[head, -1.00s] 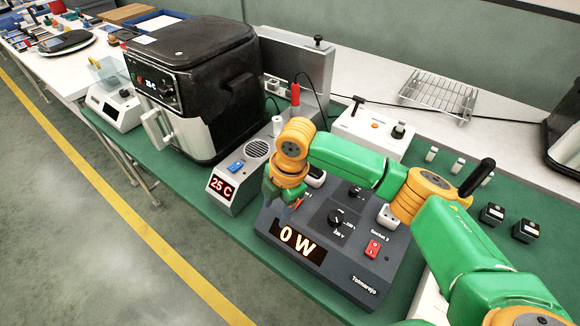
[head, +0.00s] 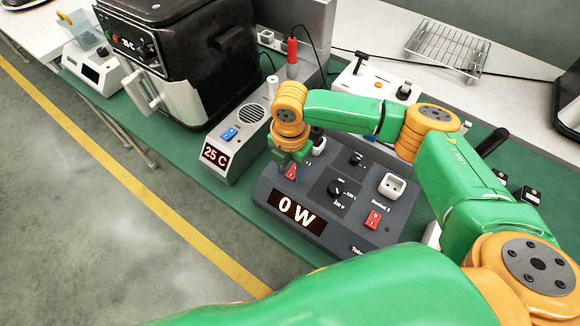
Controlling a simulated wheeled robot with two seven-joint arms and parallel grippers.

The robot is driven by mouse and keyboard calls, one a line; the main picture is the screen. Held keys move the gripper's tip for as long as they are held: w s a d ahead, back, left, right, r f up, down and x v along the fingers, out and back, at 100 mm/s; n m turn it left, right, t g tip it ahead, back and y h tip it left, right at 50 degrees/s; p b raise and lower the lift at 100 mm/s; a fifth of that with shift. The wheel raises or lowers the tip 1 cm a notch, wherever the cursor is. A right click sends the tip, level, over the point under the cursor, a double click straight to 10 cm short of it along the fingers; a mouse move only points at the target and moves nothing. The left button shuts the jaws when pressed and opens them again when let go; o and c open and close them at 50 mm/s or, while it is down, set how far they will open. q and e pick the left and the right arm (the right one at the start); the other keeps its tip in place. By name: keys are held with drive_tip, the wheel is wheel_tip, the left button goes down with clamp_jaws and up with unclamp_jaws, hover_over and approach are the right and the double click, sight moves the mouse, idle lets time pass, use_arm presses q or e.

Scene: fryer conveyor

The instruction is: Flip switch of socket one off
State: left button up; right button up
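The dark power box (head: 262,192) has a lit display (head: 298,213) reading "0 W". On its left side is a red switch (head: 291,173), partly hidden by my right gripper (head: 288,168). The gripper points down right at this switch; I cannot tell whether it touches it or how far its fingers are apart. The switch's position cannot be read. Near it, the socket on that side is mostly covered by the wrist. On the right side are a white socket (head: 392,186) labelled "Socket 2" and a second red switch (head: 373,219). My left gripper is not in view.
A grey unit (head: 238,143) reading "25 C" with a blue switch (head: 229,134) stands left of the box. A black fryer (head: 180,60) stands behind it. A wire rack (head: 447,47) and a white box (head: 372,97) lie at the back.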

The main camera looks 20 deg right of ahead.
drive_tip(key=shift+s+r, duration=0.1)
clamp_jaws()
drive_tip(key=shift+d+r+g+y+p, duration=0.2)
drive_tip(key=shift+g+y+p, duration=0.15)
drive_tip(key=shift+p, duration=0.2)
drive_tip(key=shift+w+d+f+g+y, duration=0.15)
drive_tip(key=shift+w+g+y, duration=0.15)
drive_tip(key=shift+g+y, duration=0.35)
drive_tip(key=shift+o, duration=1.5)
unclamp_jaws()
drive_tip(key=b+v, duration=0.2)
drive_tip(key=v, duration=0.4)
drive_tip(key=shift+d, duration=0.1)
drive_tip(key=shift+r, duration=0.6)
